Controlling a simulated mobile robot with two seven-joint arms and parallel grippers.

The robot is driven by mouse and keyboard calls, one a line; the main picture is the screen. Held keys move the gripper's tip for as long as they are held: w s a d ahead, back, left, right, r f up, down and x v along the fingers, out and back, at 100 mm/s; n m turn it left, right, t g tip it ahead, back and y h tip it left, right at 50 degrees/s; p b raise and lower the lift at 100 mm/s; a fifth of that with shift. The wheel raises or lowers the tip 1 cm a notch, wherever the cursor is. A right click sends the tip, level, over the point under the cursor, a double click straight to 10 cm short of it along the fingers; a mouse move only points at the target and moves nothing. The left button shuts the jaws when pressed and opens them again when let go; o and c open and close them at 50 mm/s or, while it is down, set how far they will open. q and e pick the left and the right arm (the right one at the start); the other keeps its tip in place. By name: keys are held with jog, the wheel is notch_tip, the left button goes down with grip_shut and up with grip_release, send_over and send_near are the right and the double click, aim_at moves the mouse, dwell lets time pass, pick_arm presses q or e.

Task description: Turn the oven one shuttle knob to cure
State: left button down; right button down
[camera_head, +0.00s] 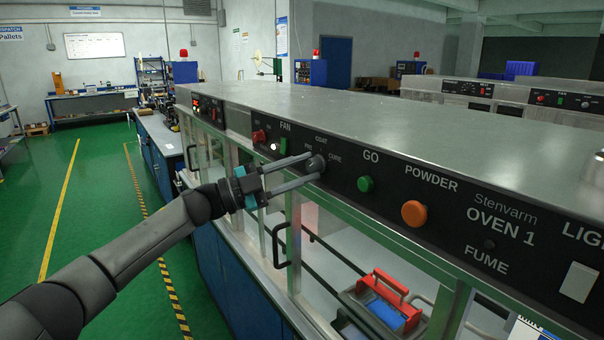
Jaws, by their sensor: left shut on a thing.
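The shuttle knob (316,163) is a dark round knob on the black front panel of oven 1 (456,205). Lettering around it reads COAT above and CURE to its right; the left label is partly hidden by a finger. My left gripper (308,168) reaches in from the left with its two long grey fingers on either side of the knob, shut on it. Which way the knob points is too small to tell. My right gripper is not in view.
On the same panel are a green GO button (365,184), an orange POWDER button (414,213), a FAN switch (283,146) and a red knob (259,136). Below, behind the glass front, lies a red-handled shuttle (391,284). A door handle (279,246) sticks out below my gripper.

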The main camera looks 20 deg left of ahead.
pick_arm(q)
jog(key=shift+a+m+g, duration=0.1)
jog(key=shift+m+g, duration=0.2)
jog(key=shift+m, duration=0.8)
jog(key=c, duration=0.5)
grip_release()
jog(key=b+v, duration=0.1)
jog(key=v, duration=0.6)
jog(key=b+v, duration=0.2)
jog(key=v, duration=0.6)
jog(key=shift+a+r, duration=0.15)
jog(key=shift+r, duration=0.05)
